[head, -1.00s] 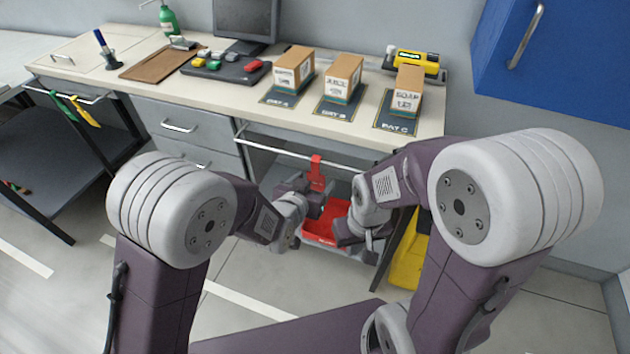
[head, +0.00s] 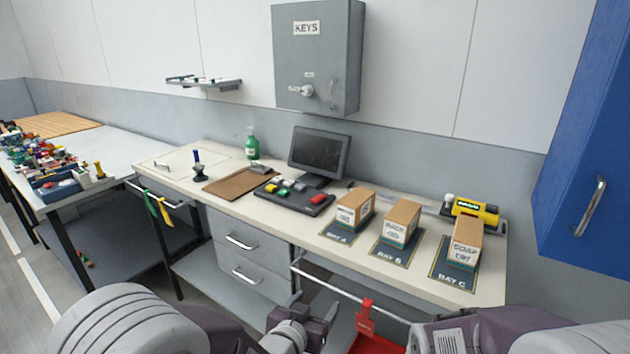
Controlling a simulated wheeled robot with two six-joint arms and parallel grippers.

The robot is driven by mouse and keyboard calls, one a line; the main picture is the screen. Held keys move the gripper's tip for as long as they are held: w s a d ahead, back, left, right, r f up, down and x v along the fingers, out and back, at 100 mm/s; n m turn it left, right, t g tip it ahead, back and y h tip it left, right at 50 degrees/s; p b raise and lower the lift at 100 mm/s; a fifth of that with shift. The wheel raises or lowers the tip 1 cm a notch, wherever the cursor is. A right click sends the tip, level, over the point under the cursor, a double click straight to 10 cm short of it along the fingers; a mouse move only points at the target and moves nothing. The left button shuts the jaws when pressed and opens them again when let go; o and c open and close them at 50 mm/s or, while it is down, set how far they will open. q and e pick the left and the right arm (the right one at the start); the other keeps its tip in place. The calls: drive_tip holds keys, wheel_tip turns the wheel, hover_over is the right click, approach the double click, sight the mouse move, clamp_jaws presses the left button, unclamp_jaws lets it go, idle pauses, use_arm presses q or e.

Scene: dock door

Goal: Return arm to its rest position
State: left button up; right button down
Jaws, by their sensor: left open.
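My left gripper (head: 314,322) shows at the bottom edge of the head view, in front of the bench's open lower bay. It is open, and no object shows between its fingers. Its lower part is cut off by the frame. My right arm comes in at the bottom right; its gripper is below the frame. A red hanging tag (head: 366,318) and part of a red bin (head: 375,345) show just right of my left gripper, apart from it as far as I can see.
The bench (head: 300,222) holds three boxes on bay mats, a button panel (head: 294,194), a monitor (head: 319,153) and a yellow-black scanner-like tool (head: 472,210). A rail (head: 345,303) runs along the bench front. A blue cabinet (head: 590,150) hangs at right, a grey key cabinet (head: 318,55) behind.

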use_arm(q)
drive_tip(key=w+a+r+n+g+y+p, duration=0.15)
drive_tip(key=a+r+n+y+p, duration=0.3)
drive_tip(key=a, duration=0.85)
drive_tip(key=s+a+f+g, duration=0.2)
drive_tip(key=s+g, duration=0.1)
drive_tip(key=s, duration=0.3)
drive_tip(key=s+a+f+g+p, duration=0.1)
drive_tip(key=s+a+f+g, duration=0.1)
drive_tip(key=s, duration=0.4)
drive_tip(key=s+a+f+g+p, duration=0.1)
drive_tip(key=s+a+f+g, duration=0.1)
drive_tip(key=s+g, duration=0.2)
drive_tip(key=shift+s+g, duration=0.35)
drive_tip(key=shift+s, duration=0.8)
use_arm(e)
wheel_tip(320, 180, up, 8)
drive_tip(key=shift+r, duration=0.25)
